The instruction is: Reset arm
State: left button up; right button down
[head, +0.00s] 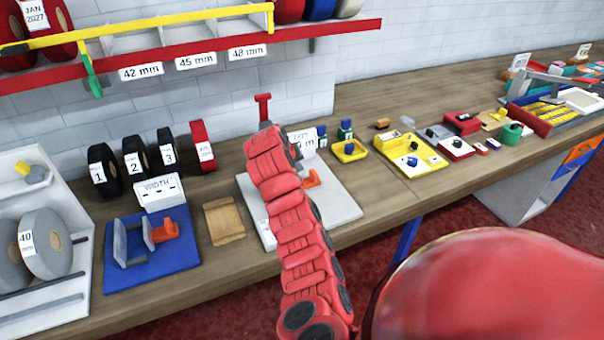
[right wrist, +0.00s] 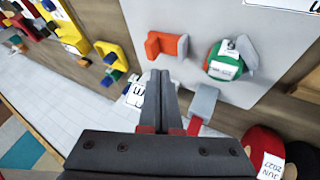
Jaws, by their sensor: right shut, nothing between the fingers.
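My right arm, red and segmented, rises from the bottom middle of the head view and reaches over the bench. Its far end is above the light grey plate (head: 342,205), and the fingers are mostly hidden there behind the arm. In the right wrist view my right gripper (right wrist: 160,78) shows as two dark fingers pressed together with nothing between them. An orange bracket (right wrist: 167,45) and a green and red roll with a white label (right wrist: 226,60) lie on the plate beyond the fingertips. My left gripper is not in view.
Left of the arm stand a blue fixture (head: 150,265), a brown board (head: 224,221), black numbered rolls (head: 135,158) and a red roll (head: 202,145). Yellow trays (head: 410,150) stand to the right. A red shelf edge (head: 190,57) hangs above. Bare wood shows along the bench front.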

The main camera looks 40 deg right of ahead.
jog(key=shift+a+r, duration=0.1)
dwell(0.5)
